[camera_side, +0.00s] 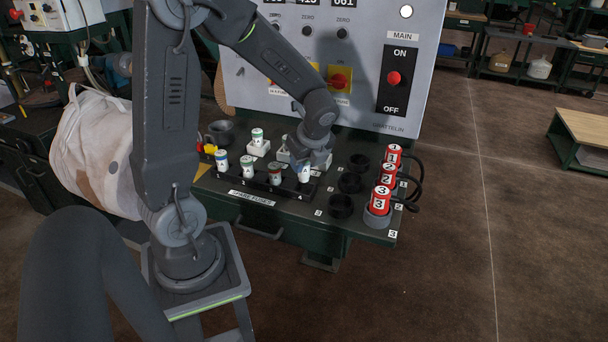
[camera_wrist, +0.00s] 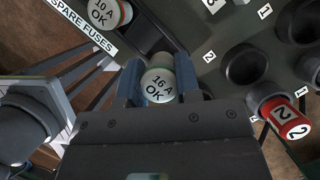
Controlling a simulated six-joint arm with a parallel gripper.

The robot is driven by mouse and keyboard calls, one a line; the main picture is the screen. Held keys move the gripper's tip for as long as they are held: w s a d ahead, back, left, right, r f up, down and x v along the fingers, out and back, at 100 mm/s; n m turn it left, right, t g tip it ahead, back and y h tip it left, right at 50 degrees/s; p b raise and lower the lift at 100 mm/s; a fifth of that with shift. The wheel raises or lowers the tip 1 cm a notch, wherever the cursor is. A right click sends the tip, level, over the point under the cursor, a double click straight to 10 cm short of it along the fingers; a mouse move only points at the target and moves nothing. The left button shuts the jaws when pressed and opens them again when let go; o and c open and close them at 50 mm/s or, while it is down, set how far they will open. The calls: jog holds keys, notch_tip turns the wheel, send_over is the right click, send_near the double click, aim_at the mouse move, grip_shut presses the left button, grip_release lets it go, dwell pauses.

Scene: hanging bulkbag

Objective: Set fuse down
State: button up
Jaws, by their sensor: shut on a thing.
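My gripper (camera_wrist: 160,88) is shut on a white fuse (camera_wrist: 157,87) marked "16 A OK", with its two blue fingers on either side of it. In the side view my gripper (camera_side: 308,163) is at the right end of the spare-fuse rack (camera_side: 258,183), over the place labelled 4. The held fuse (camera_side: 304,174) shows there below the fingers, roughly upright. I cannot tell whether its base is seated. Several other fuses stand in the rack to the left; one marked "10 A OK" (camera_wrist: 104,12) shows in the wrist view.
Black round sockets (camera_side: 341,206) lie right of the rack, and red numbered plugs (camera_side: 381,200) with black cables stand at the right edge. A fuse in a white holder (camera_side: 257,142) stands behind the rack. The grey control panel (camera_side: 350,60) rises behind.

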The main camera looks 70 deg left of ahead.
aim_at(304, 175)
jog(key=shift+f, duration=2)
jog(key=shift+f, duration=0.1)
jog(key=o, duration=0.9)
jog(key=s+v, duration=0.1)
jog(key=v, duration=1.1)
jog(key=shift+s+d+r+n+t+h, duration=0.75)
jog(key=shift+s+d+r+n+t, duration=0.55)
jog(key=shift+d+n, duration=1.25)
jog(key=shift+s+d+r+n+t+h, duration=0.85)
jog(key=shift+s+d+n, duration=1.05)
jog(key=shift+n, duration=0.95)
jog(key=shift+s+d+r+n+t+h, duration=0.6)
jog(key=shift+s+d+r+n+t, duration=0.5)
jog(key=shift+d+n, duration=1.55)
